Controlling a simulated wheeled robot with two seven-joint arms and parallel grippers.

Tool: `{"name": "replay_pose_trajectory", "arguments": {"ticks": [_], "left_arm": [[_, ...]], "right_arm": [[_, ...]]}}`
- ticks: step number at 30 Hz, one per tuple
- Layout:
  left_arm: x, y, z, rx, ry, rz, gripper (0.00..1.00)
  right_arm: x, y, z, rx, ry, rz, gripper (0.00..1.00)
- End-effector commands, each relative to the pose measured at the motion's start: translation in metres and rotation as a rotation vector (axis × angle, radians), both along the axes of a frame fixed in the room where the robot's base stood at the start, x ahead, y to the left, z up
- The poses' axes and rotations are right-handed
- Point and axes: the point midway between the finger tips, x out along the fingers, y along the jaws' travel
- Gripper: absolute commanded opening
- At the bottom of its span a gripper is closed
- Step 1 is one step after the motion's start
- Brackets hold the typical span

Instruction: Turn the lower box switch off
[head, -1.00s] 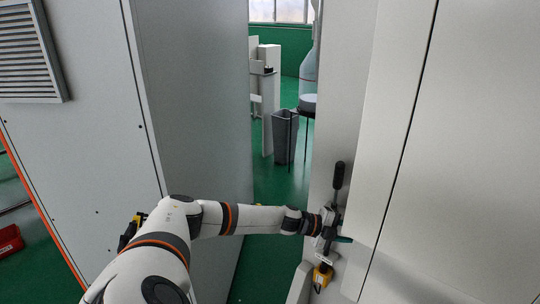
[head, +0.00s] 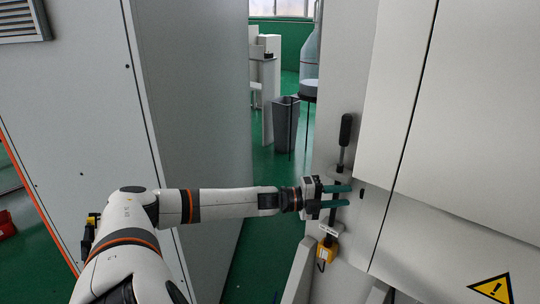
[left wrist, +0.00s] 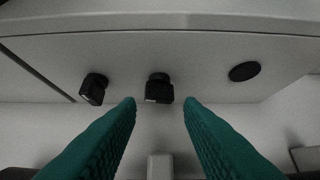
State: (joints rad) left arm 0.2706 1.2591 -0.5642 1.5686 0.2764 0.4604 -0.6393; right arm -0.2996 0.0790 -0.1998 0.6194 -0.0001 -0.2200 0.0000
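My left gripper (head: 348,195) is open, its two green fingers pointing right at the side of a pale grey box or cabinet. In the left wrist view, a black knob switch (left wrist: 159,87) stands between and just beyond the two fingertips, with nothing visibly gripped. A second black knob switch (left wrist: 94,88), turned at a tilt, sits to its left. A flat black disc (left wrist: 244,71) is on the same panel to the right. In the head view the switches are mostly hidden; a small dark spot (head: 362,194) shows beyond the fingers. My right gripper is not in view.
A black lever handle (head: 345,130) stands upright just above the gripper. A yellow box (head: 327,249) hangs below it. A large grey cabinet (head: 195,100) is to the left, with a green-floored gap between. A grey bin (head: 286,122) stands further back.

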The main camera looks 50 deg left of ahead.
Motion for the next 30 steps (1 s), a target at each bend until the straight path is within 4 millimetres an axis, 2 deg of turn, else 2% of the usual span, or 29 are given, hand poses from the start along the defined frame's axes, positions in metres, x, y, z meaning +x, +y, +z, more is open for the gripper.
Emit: {"name": "replay_pose_trajectory", "arguments": {"ticks": [8, 17, 30], "left_arm": [[-0.033, 0.019, -0.002, 0.002, 0.006, -0.002, 0.34], [-0.061, 0.036, 0.001, 0.002, 0.007, -0.002, 0.34], [-0.065, 0.081, -0.073, -0.106, 0.151, 0.195, 0.34]], "right_arm": [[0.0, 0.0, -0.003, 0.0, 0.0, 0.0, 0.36], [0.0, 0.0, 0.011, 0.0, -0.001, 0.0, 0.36], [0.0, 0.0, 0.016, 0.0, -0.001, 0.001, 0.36]]}}
